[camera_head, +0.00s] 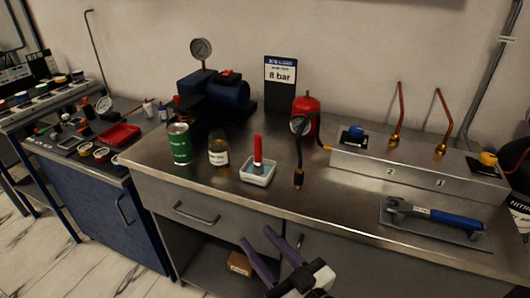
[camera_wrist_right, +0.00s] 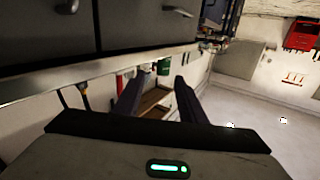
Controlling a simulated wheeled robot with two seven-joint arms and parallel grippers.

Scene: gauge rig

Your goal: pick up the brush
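The brush (camera_head: 257,150) has a red handle and stands upright in a small white tray (camera_head: 258,174) on the steel bench. Its lower end is hidden in the tray. My right gripper (camera_head: 256,234) is in front of the bench, below its front edge in the picture and apart from the brush. Its two purple fingers are spread and empty; they also show apart in the right wrist view (camera_wrist_right: 158,84). My left gripper is in neither view.
A green can (camera_head: 180,144) and a brown bottle (camera_head: 218,152) stand left of the tray. A gauge with a hose (camera_head: 299,150) is close on the right. A blue-handled wrench (camera_head: 434,214) lies on a plate at right. The bench's front edge (camera_head: 300,221) lies between my gripper and the tray.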

